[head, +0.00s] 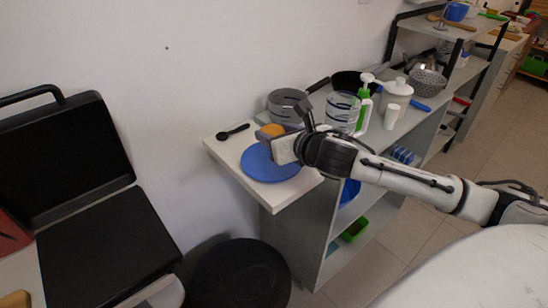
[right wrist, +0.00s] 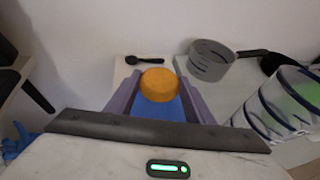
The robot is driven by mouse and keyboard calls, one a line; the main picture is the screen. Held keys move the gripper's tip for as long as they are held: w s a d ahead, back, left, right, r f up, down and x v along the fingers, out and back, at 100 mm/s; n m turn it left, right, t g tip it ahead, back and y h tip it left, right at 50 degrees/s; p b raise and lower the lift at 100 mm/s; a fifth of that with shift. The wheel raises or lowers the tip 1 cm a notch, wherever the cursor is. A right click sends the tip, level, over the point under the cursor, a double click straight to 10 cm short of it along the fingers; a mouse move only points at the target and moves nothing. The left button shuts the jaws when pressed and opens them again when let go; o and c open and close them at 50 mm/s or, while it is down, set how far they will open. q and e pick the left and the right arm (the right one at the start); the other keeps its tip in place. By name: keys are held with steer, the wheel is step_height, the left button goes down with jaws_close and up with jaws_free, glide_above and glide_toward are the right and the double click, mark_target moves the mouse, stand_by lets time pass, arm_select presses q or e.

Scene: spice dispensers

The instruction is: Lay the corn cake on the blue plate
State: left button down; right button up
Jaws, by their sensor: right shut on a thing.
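The corn cake (right wrist: 159,84) is a round, orange-yellow piece between the two fingers of my right gripper (right wrist: 157,90). In the head view the corn cake (head: 271,130) shows as an orange patch at the gripper's tip, partly hidden by the gripper. The blue plate (head: 262,172) lies on the white counter. My right gripper (head: 277,146) is shut on the corn cake over the plate; the gap between cake and plate cannot be judged. Blue of the plate (right wrist: 160,110) also shows between the fingers in the right wrist view. My left gripper is not in view.
A black spoon (head: 233,132) lies behind the plate. A grey pot (head: 288,103), a glass jar (head: 342,112) and a green bottle (head: 363,108) stand to the right. A black open grill (head: 100,245) is at the left. A black round stool or bin (head: 238,275) is below.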

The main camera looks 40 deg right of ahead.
steer(key=shift+f+b, duration=0.4)
steer(key=shift+f, duration=3.2)
steer(key=shift+f, duration=0.15)
steer(key=o, duration=1.1)
steer(key=shift+c, duration=0.2)
steer(key=shift+r, duration=0.2)
steer(key=v, duration=1.2)
steer(key=shift+a+f, duration=0.1)
steer(key=shift+f, duration=0.05)
